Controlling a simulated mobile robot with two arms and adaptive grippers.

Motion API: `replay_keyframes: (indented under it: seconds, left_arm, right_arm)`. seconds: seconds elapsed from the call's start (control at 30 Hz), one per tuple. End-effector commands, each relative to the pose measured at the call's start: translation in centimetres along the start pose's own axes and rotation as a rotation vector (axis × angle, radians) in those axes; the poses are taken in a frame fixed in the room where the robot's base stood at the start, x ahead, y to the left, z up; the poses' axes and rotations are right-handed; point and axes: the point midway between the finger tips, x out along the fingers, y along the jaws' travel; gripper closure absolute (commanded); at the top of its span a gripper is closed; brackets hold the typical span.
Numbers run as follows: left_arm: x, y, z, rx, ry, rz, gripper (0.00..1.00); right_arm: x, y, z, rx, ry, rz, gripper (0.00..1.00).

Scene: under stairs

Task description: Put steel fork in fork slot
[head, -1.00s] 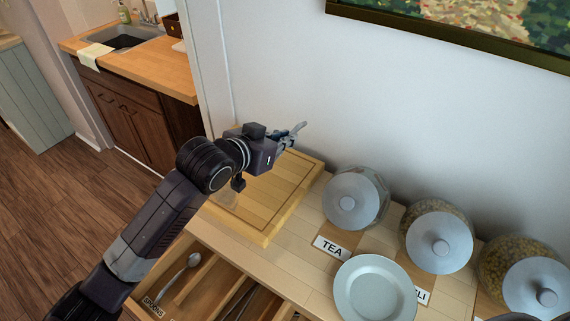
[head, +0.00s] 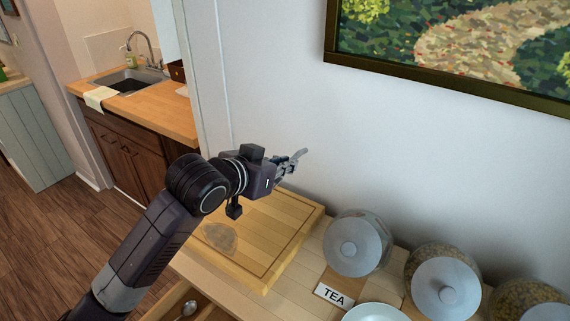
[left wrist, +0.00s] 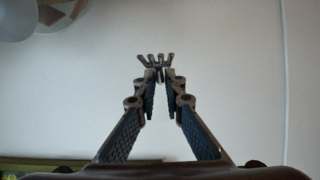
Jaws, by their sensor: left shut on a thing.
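My left gripper (head: 290,168) is raised above the wooden cutting board, near the white wall. In the left wrist view its fingers (left wrist: 158,78) are closed together on the steel fork (left wrist: 156,60), whose tines show just beyond the fingertips. In the head view the fork (head: 300,155) shows as a small grey end past the fingers. The open drawer (head: 166,303) shows at the bottom edge, with a spoon (head: 189,308) in it. The fork slot is out of view. My right gripper is not in view.
The cutting board (head: 285,243) lies on the counter under my left arm. Lidded glass jars (head: 357,243), a TEA label (head: 333,294) and a white plate (head: 375,313) stand to the right. A framed picture (head: 470,50) hangs above. A sink counter (head: 150,105) is at the back left.

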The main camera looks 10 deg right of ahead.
Motion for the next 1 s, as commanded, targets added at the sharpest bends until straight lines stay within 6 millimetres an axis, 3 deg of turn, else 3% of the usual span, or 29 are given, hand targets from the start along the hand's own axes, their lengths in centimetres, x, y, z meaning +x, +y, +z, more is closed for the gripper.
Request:
replay_keyframes:
  seconds: [0.27, 0.47, 0.73, 1.0]
  left_arm:
    - [-0.6, -0.8, 1.3, -0.002, -0.002, 0.002, 1.00]
    - [-3.9, -3.7, 6.5, 0.001, -0.006, 0.016, 1.00]
    - [-12.1, -8.0, 14.6, 0.014, -0.007, 0.032, 1.00]
    - [-21.5, -9.5, 20.5, 0.033, -0.008, 0.065, 1.00]
  right_arm:
    - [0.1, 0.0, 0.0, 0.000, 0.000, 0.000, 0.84]
    - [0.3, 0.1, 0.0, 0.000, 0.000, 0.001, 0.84]
    - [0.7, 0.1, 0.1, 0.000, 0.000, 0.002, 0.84]
    - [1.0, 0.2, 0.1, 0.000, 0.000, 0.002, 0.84]
